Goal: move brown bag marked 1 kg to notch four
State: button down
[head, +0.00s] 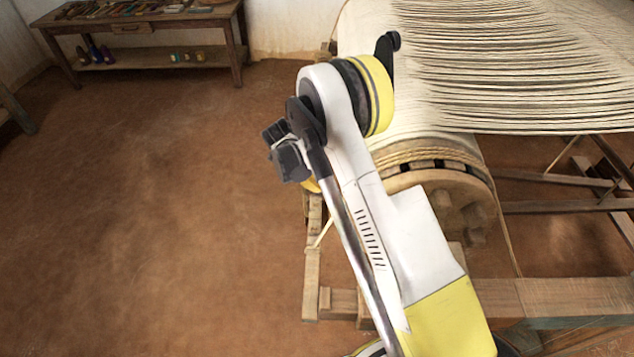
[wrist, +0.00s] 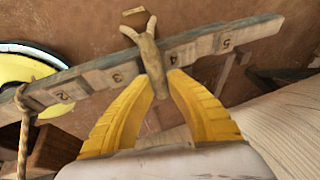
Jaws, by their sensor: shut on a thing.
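In the wrist view, my gripper (wrist: 163,80) has its two yellow fingers shut on a narrow tan-brown piece (wrist: 150,50) with a forked top, which I take to be the brown bag's neck or strap. A small brown block-like part (wrist: 135,14) shows just beyond the fork; no 1 kg mark is legible. The piece crosses over the wooden beam in the picture, between number 3 (wrist: 117,77) and number 4 (wrist: 173,60). I cannot tell whether it touches the beam. In the head view, my arm hides the bag and most of the gripper.
The numbered beam (wrist: 205,47) also shows 2 and 5. A rope (wrist: 23,135) hangs near its left end. In the head view, the loom's cloth roller (head: 440,195) and frame (head: 555,298) stand right of my arm. The earthen floor (head: 150,200) at left is clear.

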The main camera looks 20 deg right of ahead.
jog(key=shift+f, duration=0.1)
dwell(0.3)
jog(key=c, duration=1.3)
grip_release()
jog(key=shift+c, duration=0.2)
